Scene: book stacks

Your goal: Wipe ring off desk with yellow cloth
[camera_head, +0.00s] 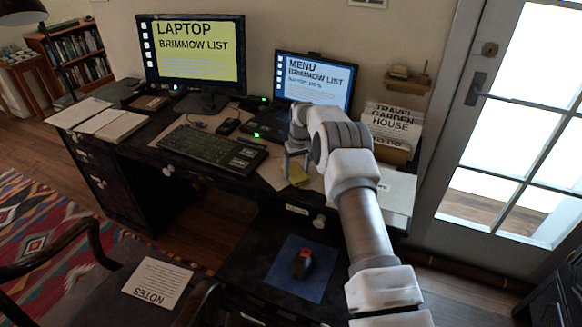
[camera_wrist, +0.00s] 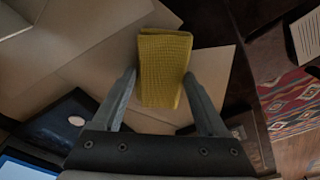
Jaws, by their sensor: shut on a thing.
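The yellow cloth (camera_head: 299,178) is at the front of the dark desk (camera_head: 140,153), over or on pale papers. In the wrist view the folded, waffle-textured cloth (camera_wrist: 164,65) lies between the two fingers of my gripper (camera_wrist: 161,85). My gripper (camera_head: 297,160) points down at the cloth in the head view and is shut on it. Whether the cloth touches the surface beneath, I cannot tell. I cannot make out a ring mark in either view; my arm and the cloth hide part of the desk.
A keyboard (camera_head: 212,148) lies left of my gripper. A monitor (camera_head: 193,50) and a laptop-like screen (camera_head: 315,80) stand behind. A book holder (camera_head: 392,135) is at the right. A chair (camera_head: 150,290) with a notes sheet stands in front, and a glazed door (camera_head: 470,130) is at right.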

